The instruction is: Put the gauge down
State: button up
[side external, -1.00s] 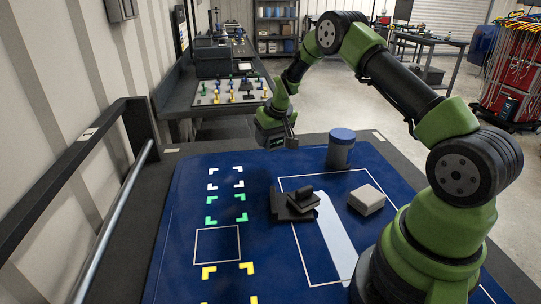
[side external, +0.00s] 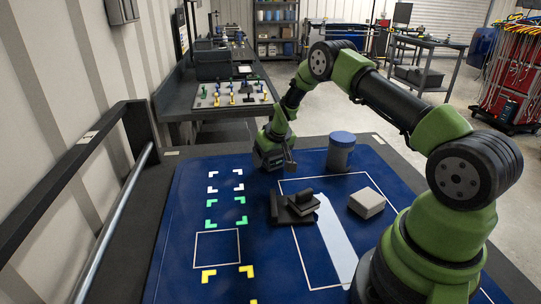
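My gripper (side external: 288,164) is at the far side of the blue mat (side external: 195,280), low over it and left of the blue-lidded canister. Its fingers are small and dark here, and I cannot tell whether they are open, shut or around something. No gauge can be made out for sure. A black stepped block (side external: 292,211) with a dark grey piece on top sits on the mat, nearer the camera than my gripper and apart from it.
A grey canister with a blue lid (side external: 341,153) stands at the back right. A pale grey box (side external: 366,203) lies right of the black block. The left part of the mat, with white, green and yellow corner marks, is clear. A black rail (side external: 75,160) runs along the left.

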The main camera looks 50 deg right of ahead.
jog(key=s+a+r+t, duration=0.1)
jog(key=s+a+r, duration=0.3)
jog(key=r, duration=0.5)
jog(key=s+a+r+y, duration=0.1)
jog(key=s+a+r, duration=0.35)
jog(key=r, duration=0.35)
jog(key=s+a+r+t, duration=0.1)
jog(key=s+a+r, duration=0.25)
jog(key=r, duration=0.55)
jog(key=s+a+r+y, duration=0.1)
jog(key=s+a, duration=0.4)
jog(key=s, duration=0.2)
jog(key=s+a+r+t+y, duration=0.1)
jog(key=s+a+r, duration=0.1)
jog(key=s+a, duration=0.3)
jog(key=shift+s+y, duration=0.4)
jog(key=shift+s, duration=1.3)
jog(key=shift+d+r, duration=0.1)
